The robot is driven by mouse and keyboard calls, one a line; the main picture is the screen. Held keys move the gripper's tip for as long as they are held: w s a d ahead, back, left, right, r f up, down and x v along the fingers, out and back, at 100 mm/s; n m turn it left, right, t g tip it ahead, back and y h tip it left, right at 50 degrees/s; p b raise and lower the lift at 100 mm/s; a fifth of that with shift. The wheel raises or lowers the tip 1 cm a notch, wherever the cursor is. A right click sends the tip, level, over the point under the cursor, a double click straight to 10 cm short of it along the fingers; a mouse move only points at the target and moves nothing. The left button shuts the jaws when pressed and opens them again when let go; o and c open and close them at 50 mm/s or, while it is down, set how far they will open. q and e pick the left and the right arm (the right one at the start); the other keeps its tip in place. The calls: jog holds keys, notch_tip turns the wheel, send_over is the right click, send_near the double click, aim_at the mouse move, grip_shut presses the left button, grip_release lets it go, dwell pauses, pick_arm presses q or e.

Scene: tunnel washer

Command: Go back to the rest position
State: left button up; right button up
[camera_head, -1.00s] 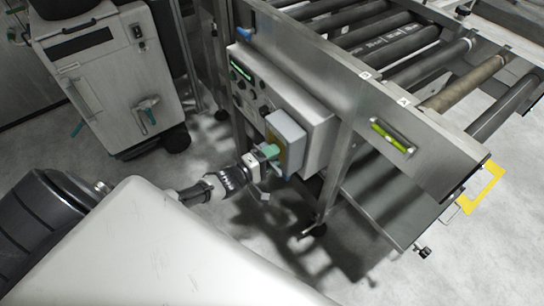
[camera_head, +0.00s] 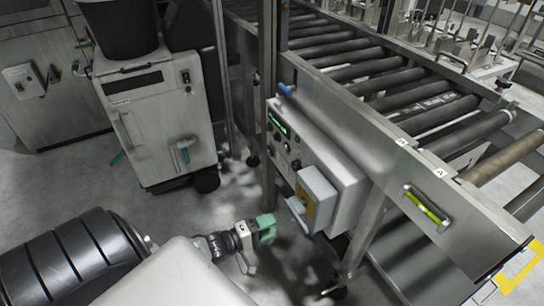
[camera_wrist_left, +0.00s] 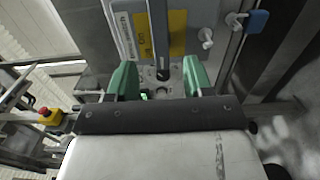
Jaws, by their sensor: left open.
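My left gripper (camera_head: 266,228) has green fingertips and hangs to the lower left of the control box on the conveyor's side, apart from it. In the left wrist view its two green fingers (camera_wrist_left: 161,82) stand apart with nothing held between them. Beyond them is a panel with a yellow label (camera_wrist_left: 177,33) and a dark knob or handle. My right gripper is not in view.
The roller conveyor (camera_head: 398,140) runs along the right, with a control box (camera_head: 318,192) on its side. A grey cabinet machine (camera_head: 155,125) on wheels stands at the back left. Bare floor (camera_head: 60,180) lies at the left. The left wrist view shows a red and yellow button (camera_wrist_left: 46,115).

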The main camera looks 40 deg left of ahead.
pick_arm(q)
jog(key=shift+f, duration=0.1)
dwell(0.3)
jog(key=s+d+f+m+g+y+p, duration=0.1)
jog(key=s+f+m+g+y+p, duration=0.15)
jog(key=s+f, duration=0.5)
jog(key=s+f+m+g+y+p, duration=0.1)
jog(key=s+f+m+g+y, duration=0.25)
jog(key=f, duration=0.65)
jog(key=s+d+f+m+g, duration=0.3)
jog(key=s, duration=0.4)
jog(key=s+d+f+m+g+p, duration=0.1)
jog(key=s+d+f+m+g, duration=0.2)
jog(key=s, duration=0.5)
jog(key=s+d+f+m+g, duration=0.3)
jog(key=s+m, duration=0.1)
jog(key=s, duration=0.4)
jog(key=shift+s+d+f+g+y+p, duration=0.15)
jog(key=shift+s+f+g+y+p, duration=0.15)
jog(key=shift+y, duration=0.1)
